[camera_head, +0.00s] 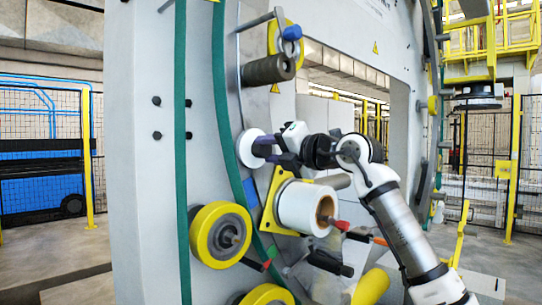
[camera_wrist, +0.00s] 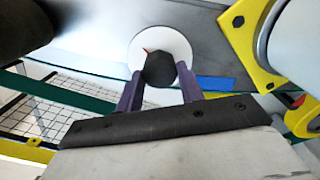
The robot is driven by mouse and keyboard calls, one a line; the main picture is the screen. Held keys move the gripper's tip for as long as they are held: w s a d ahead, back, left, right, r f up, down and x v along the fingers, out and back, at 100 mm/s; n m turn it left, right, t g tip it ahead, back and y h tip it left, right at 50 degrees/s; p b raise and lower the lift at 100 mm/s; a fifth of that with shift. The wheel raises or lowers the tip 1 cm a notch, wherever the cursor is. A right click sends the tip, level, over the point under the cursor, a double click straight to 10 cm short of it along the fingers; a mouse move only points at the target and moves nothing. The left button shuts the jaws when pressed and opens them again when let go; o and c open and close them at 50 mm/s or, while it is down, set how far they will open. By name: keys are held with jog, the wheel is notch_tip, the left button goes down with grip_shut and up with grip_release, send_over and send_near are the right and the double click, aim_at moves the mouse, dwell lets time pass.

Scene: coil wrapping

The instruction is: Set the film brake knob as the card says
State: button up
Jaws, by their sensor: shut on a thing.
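The film brake knob (camera_wrist: 159,70) is dark and sits in front of a round white dial (camera_wrist: 160,38) in the wrist view. A small red mark shows on the dial at the knob's upper left. In the head view the white dial (camera_head: 246,149) is on the grey ring machine, and the fingers mostly hide the knob. My gripper (camera_head: 268,148) is shut on the knob, with one purple finger on each side; it also shows in the wrist view (camera_wrist: 160,76). I cannot make out a card with readable writing.
A blue plate (camera_head: 250,189) is just below the dial. Below right, a white film roll (camera_head: 302,208) on a yellow bracket stands close to my arm. A dark roller (camera_head: 268,70) juts out above, and a yellow wheel (camera_head: 220,235) is at lower left.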

jog(key=m+b, duration=0.1)
jog(key=m, duration=0.3)
jog(key=shift+m+b, duration=0.95)
jog(key=shift+m, duration=1.65)
jog(key=o, duration=1)
jog(key=b+v, duration=0.4)
jog(key=v, duration=1)
jog(key=shift+r, duration=0.1)
jog(key=shift+w, duration=0.1)
